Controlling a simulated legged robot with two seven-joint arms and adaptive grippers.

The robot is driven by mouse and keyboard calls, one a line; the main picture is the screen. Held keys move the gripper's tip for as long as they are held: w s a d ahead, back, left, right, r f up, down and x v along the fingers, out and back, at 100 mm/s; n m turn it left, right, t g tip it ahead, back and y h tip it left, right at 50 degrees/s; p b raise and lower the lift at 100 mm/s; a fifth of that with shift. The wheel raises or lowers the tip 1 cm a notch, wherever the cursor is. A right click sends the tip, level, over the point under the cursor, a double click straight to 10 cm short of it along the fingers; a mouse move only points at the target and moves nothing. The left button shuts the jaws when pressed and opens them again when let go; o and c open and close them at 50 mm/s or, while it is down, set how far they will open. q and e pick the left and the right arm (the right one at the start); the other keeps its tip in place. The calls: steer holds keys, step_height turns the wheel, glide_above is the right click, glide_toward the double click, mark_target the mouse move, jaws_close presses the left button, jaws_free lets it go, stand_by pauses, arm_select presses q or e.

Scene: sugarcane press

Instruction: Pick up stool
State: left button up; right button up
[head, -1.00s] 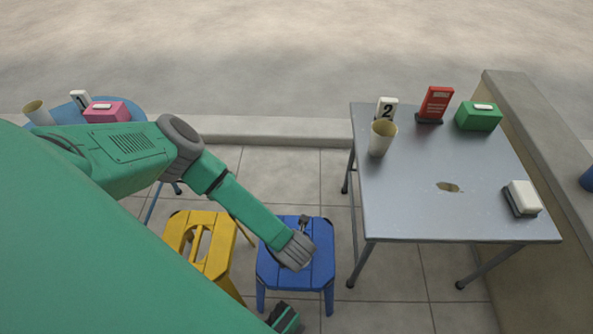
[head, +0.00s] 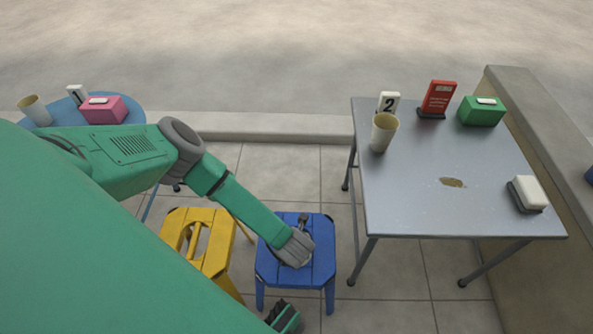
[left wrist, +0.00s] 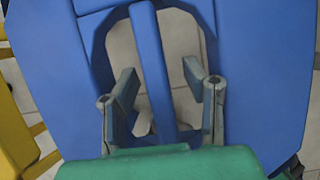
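A blue stool (head: 320,262) stands upright on the tiled floor, left of the grey table. It has a slotted seat with a bar across the opening; the bar (left wrist: 150,65) shows in the left wrist view. My left gripper (left wrist: 160,88) is open over this opening, one finger on each side of the bar, with gaps beside it. In the head view my left gripper (head: 303,222) is at the seat, partly hidden by my wrist. A yellow stool (head: 215,258) stands just left of the blue one.
A grey metal table (head: 415,205) stands close on the right, holding a cup (head: 383,133), a number 2 sign (head: 388,103), a red stand (head: 437,98) and a green box (head: 481,111). A blue round table (head: 66,113) with a pink box (head: 104,109) is at left.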

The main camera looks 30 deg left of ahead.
arm_select(q)
jaws_close()
steer(key=shift+r, duration=0.1)
step_height(320, 180, up, 11)
steer(key=p, duration=0.5)
steer(key=shift+p, duration=0.35)
step_height(320, 180, up, 21)
steer(key=p, duration=1.9)
steer(key=shift+p, duration=0.4)
